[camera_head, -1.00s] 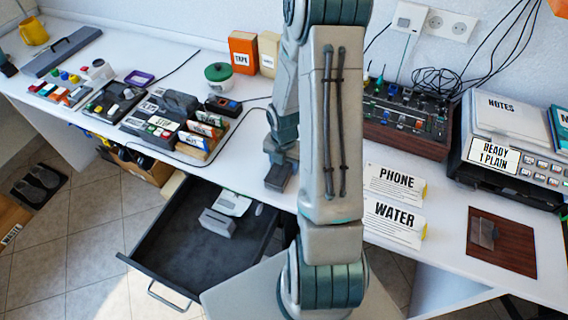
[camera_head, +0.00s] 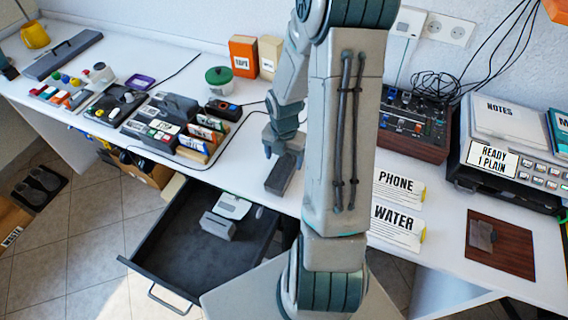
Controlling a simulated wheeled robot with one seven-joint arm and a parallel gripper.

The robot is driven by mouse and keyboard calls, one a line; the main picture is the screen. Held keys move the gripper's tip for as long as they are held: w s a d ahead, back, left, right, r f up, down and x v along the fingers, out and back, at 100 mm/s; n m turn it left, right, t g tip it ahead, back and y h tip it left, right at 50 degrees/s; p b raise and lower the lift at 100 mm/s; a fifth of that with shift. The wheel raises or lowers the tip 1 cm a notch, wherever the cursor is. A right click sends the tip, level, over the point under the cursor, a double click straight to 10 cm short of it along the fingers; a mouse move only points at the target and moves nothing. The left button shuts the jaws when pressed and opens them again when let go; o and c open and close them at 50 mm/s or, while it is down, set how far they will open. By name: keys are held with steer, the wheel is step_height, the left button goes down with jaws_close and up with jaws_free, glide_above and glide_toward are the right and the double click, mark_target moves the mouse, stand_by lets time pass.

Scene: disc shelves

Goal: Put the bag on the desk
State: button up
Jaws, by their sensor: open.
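The white desk (camera_head: 455,205) runs along the wall. Below its front edge, an open dark drawer (camera_head: 185,237) holds a small pale packet with a green mark (camera_head: 233,205) and a grey block-like item (camera_head: 217,226). The packet may be the bag, but it is too small to tell. My gripper (camera_head: 279,178) is open and empty near the desk's front edge, to the upper right of the packet and apart from it. My arm hides part of the desk and the drawer's right side.
A tray of labelled items (camera_head: 175,125) and a green-lidded pot (camera_head: 219,80) stand on the left. PHONE (camera_head: 398,188) and WATER (camera_head: 397,226) cards, a brown mat (camera_head: 500,245) and a printer (camera_head: 510,160) are on the right. Bare desk lies around the mat.

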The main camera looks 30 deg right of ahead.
step_height(320, 180, up, 6)
step_height(320, 180, up, 11)
steer(key=m+t+h, duration=0.1)
steer(key=m, duration=1.1)
glide_above(284, 166)
steer(key=s+a, duration=0.4)
steer(key=a, duration=0.2)
steer(key=s+a+r+m+t+y, duration=0.1)
steer(key=s+a+r+m, duration=0.5)
steer(key=m, duration=0.7)
steer(key=shift+s+r+m+t+p, duration=0.25)
steer(key=shift+s+t+p, duration=0.2)
steer(key=shift+s, duration=0.7)
